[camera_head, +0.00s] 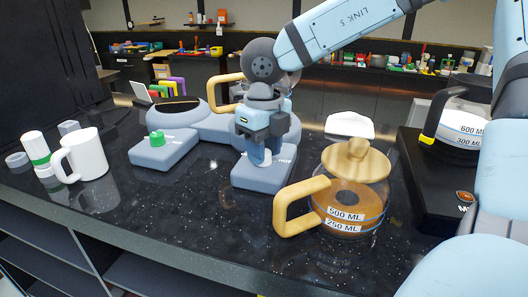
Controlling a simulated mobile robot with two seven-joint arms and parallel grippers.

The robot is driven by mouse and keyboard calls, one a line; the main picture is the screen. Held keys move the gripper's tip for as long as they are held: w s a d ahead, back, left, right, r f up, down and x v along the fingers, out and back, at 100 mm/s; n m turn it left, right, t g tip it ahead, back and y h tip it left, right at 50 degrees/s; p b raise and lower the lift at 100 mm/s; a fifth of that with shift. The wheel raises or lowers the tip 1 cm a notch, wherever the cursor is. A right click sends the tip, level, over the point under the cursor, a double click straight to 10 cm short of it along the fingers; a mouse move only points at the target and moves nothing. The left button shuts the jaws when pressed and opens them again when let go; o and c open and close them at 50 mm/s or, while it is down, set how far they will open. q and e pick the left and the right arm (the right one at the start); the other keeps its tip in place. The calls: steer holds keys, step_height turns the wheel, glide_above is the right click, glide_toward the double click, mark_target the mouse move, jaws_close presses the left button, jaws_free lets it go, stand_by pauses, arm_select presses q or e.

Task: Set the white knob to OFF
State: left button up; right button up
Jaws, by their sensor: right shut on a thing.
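The white knob (261,159) sits on a blue-grey control base (262,179) in the middle of the counter. My right gripper (262,152) reaches down from above and is shut on the knob. The fingers hide most of the knob, so its pointing direction cannot be told. My left gripper is not in view.
A green knob (156,138) is on a similar base (163,153) to the left. A glass pot (352,190) with a wooden handle stands close at the right. A white mug (86,155) is at the far left, and a coffee maker (436,195) at the right.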

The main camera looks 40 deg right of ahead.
steer(key=n+b, duration=0.2)
steer(key=shift+f+n, duration=0.2)
steer(key=shift+n, duration=0.1)
steer(key=n+b, duration=0.2)
steer(key=n, duration=0.1)
steer(key=shift+r+n, duration=0.1)
steer(key=shift+n, duration=0.2)
steer(key=n+b, duration=0.1)
steer(key=n, duration=0.5)
steer(key=shift+w+d+r, duration=0.1)
steer(key=shift+n, duration=0.4)
steer(key=o, duration=0.9)
steer(key=shift+r, duration=0.1)
step_height(320, 180, up, 14)
steer(key=shift+f+p, duration=0.15)
steer(key=shift+p, duration=0.75)
